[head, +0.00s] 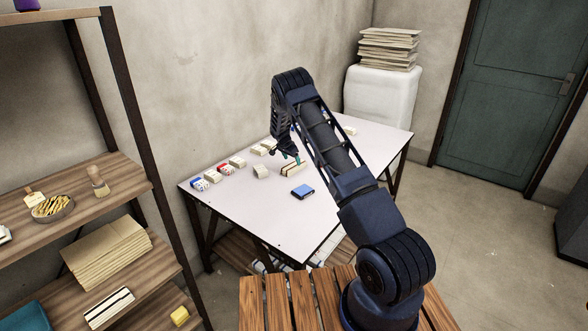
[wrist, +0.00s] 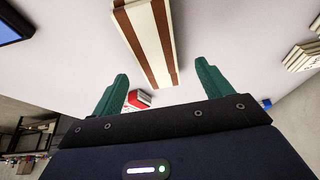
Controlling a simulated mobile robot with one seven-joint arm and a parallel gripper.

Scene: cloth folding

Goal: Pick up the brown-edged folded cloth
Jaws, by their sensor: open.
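The brown-edged folded cloth (head: 291,170) is a cream strip with brown edges lying on the white table (head: 240,205). In the wrist view the cloth (wrist: 150,40) runs from the top edge down toward the space between my fingers. My gripper (head: 290,156) is beside and above it at the end of my dark blue arm. In the wrist view my gripper (wrist: 160,82) has its two green fingers wide apart, with nothing held between them.
Several folded cloths, including a red-marked one (head: 223,169) and a blue-marked one (head: 199,184), lie along the table's wall side. A blue item (head: 303,192) lies in front of the brown-edged cloth. The front left of the table is clear. A wooden shelf (head: 75,185) stands at left.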

